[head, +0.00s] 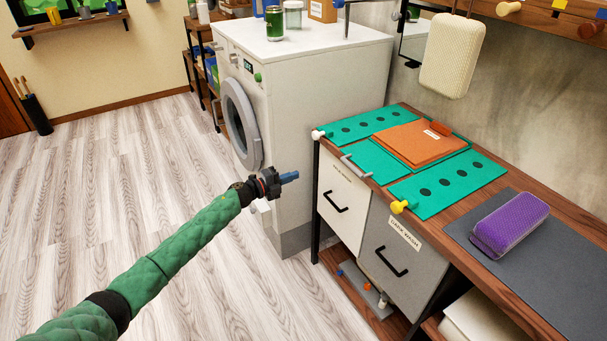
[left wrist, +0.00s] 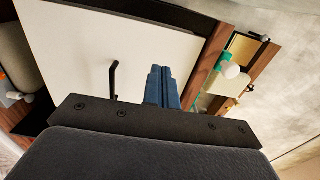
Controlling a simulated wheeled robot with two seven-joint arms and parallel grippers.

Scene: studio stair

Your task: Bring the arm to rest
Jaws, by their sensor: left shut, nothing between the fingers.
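My left arm comes in from the lower left in a green padded sleeve in the head view. Its gripper (head: 289,177) is in the air in front of the washing machine and left of the white drawer front. Its blue fingers are shut with nothing between them. In the left wrist view the shut blue fingers (left wrist: 162,88) point at a white panel (left wrist: 90,50) with a black handle (left wrist: 113,80). My right gripper is in neither view.
The washing machine (head: 300,80) stands behind. A cream sponge (head: 453,55) hangs upper right. The wooden floor (head: 110,170) at left is clear.

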